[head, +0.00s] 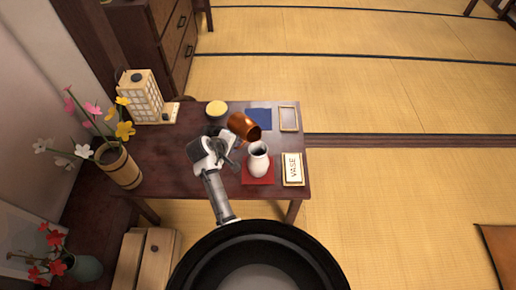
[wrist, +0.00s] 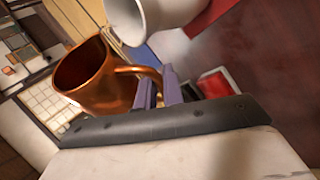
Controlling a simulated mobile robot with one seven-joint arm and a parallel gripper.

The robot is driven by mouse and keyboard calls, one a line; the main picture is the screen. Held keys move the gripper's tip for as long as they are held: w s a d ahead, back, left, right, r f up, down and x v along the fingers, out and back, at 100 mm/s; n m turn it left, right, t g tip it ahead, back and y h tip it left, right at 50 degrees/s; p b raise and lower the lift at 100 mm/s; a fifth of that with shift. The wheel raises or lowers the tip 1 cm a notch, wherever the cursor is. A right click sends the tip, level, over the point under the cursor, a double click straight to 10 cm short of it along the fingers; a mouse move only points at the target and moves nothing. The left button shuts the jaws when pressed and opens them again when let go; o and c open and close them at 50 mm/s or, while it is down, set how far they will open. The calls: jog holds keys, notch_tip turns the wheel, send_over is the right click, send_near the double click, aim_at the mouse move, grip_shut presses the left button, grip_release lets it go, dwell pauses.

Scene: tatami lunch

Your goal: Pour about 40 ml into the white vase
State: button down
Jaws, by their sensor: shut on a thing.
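A copper mug (head: 241,125) is held tilted above the low table, its mouth leaning right toward the vase. My gripper (head: 229,143) is shut on the mug's handle; the wrist view also shows the copper mug (wrist: 95,82) with the gripper fingers (wrist: 165,90) at its handle. The white vase (head: 258,162) stands upright on a red mat (head: 247,179). In the wrist view the white vase (wrist: 140,18) is close beside the mug. No stream of liquid is visible, and the levels inside the mug and vase cannot be told.
A card reading VASE (head: 293,169) lies right of the mat. A yellow-topped bowl (head: 217,108), a blue mat (head: 259,118) and a small framed tray (head: 289,118) are at the back. A lantern (head: 140,95) and a flower bucket (head: 120,167) stand left.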

jog(key=shift+s+a+r, duration=0.1)
jog(key=shift+s+a, duration=0.1)
jog(key=shift+s+a+t, duration=0.1)
jog(key=shift+a+t, duration=0.1)
jog(key=shift+t, duration=0.1)
jog(key=shift+s+a+r+t+y, duration=0.15)
jog(key=shift+t+y, duration=0.15)
dwell(1.2)
jog(key=g+h+p, duration=0.1)
jog(key=g+p, duration=0.1)
jog(key=p, duration=0.1)
jog(key=n+g+h+p, duration=0.1)
jog(key=h+p, duration=0.1)
jog(key=p, duration=0.1)
jog(key=shift+d+n+g, duration=0.2)
jog(key=shift+n+g, duration=0.1)
jog(key=shift+g, duration=0.1)
dwell(1.9)
